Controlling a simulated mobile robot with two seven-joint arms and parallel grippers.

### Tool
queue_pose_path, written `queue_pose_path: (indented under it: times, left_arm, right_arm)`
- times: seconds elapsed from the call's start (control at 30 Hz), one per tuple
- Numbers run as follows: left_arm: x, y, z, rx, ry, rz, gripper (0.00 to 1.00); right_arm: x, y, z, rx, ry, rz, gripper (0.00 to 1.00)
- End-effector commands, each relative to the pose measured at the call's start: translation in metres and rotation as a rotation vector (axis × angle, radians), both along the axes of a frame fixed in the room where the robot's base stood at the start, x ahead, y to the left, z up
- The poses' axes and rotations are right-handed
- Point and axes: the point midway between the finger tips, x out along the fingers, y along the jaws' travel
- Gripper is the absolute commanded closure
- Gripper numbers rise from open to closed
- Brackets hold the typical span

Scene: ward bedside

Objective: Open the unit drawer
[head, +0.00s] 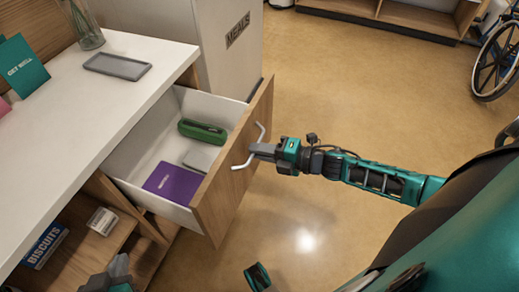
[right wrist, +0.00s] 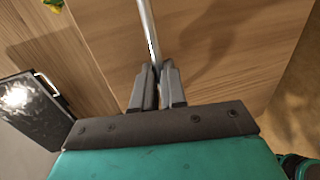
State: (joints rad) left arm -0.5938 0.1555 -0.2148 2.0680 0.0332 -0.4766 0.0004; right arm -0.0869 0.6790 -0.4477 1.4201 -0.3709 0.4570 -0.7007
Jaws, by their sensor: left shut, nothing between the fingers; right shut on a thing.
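The unit drawer (head: 222,183) has a wooden front and white inner walls, and it stands pulled well out of the unit. Inside lie a green case (head: 203,131), a purple booklet (head: 172,183) and a pale flat item (head: 201,156). My right gripper (head: 254,152) is shut on the drawer's metal bar handle (head: 238,166). In the right wrist view, the fingers (right wrist: 157,85) close around the bar (right wrist: 148,30) against the wood front. My left gripper (head: 110,280) is at the bottom edge, low in front of the unit's shelves, shut, partly cut off and apart from the drawer.
The white unit top (head: 130,95) carries a grey tray (head: 117,66), a glass vase and a green card. Open shelves below hold a biscuits box (head: 45,245) and a small white box (head: 102,221). A meals cabinet (head: 225,60) stands behind the drawer.

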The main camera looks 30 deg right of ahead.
Motion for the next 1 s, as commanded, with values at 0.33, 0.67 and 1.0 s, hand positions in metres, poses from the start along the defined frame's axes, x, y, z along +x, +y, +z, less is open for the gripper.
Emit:
queue_pose_path:
  times: [0.33, 0.67, 1.0]
  left_arm:
    - [0.002, -0.001, 0.002, -0.003, -0.005, 0.002, 1.0]
    - [0.002, -0.002, 0.004, -0.008, -0.005, 0.006, 1.0]
    - [0.002, -0.002, 0.015, -0.008, -0.004, 0.006, 1.0]
  right_arm:
    - [0.001, -0.001, 0.0, -0.002, 0.0, -0.002, 0.63]
    - [-0.007, -0.006, 0.001, -0.001, 0.003, -0.001, 0.63]
    - [-0.056, -0.044, 0.015, -0.001, 0.006, -0.002, 0.63]
